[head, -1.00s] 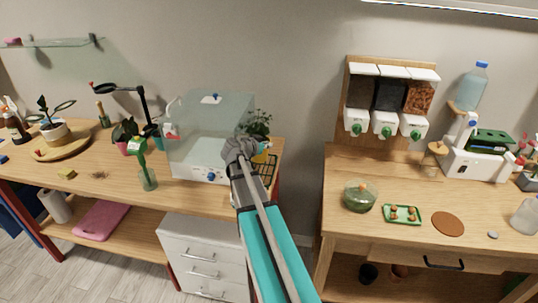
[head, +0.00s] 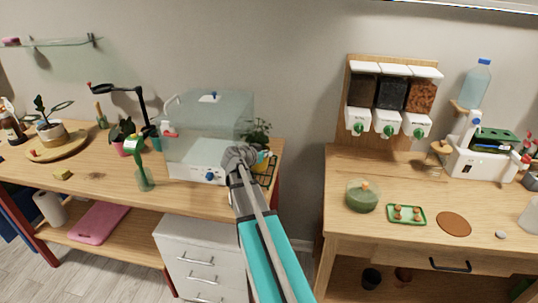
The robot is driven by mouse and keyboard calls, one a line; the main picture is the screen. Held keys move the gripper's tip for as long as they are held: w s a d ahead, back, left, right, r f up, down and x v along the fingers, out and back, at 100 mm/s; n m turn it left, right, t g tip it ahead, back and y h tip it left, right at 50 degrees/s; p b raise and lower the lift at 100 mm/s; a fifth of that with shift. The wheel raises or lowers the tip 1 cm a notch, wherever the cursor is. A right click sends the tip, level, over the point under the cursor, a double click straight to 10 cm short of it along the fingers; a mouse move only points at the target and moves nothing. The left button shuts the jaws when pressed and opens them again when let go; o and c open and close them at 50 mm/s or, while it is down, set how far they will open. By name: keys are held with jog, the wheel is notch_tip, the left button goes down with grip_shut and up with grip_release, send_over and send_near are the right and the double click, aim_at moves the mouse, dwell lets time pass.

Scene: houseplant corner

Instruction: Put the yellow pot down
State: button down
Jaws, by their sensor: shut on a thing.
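The yellow pot (head: 262,160) shows as a small yellow patch with a leafy green plant (head: 257,132) above it, at the right end of the left bench. It looks upright. My gripper (head: 243,154) is at its left front side and is shut on it; the fingertips are mostly hidden by the gripper's body. A black wire rack (head: 269,174) lies at the bench's right end, just below and beside the pot. I cannot tell whether the pot's base touches the rack or the bench.
A clear box with a white base (head: 198,172) stands close to the left of my gripper. A gap separates the left bench from the right bench (head: 335,160), which holds a glass jar (head: 362,198) and green tray (head: 406,215).

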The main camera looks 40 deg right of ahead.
jog(key=c, duration=1.2)
grip_release()
jog(key=shift+f, duration=0.1)
jog(key=o, duration=0.4)
jog(key=shift+o, duration=0.2)
jog(key=shift+s+a+r+p, duration=0.15)
jog(key=shift+a+r+p, duration=0.2)
jog(key=shift+a, duration=0.2)
jog(key=p+v, duration=0.4)
jog(key=v, duration=0.6)
jog(key=shift+a+r, duration=0.15)
jog(key=shift+a, duration=0.25)
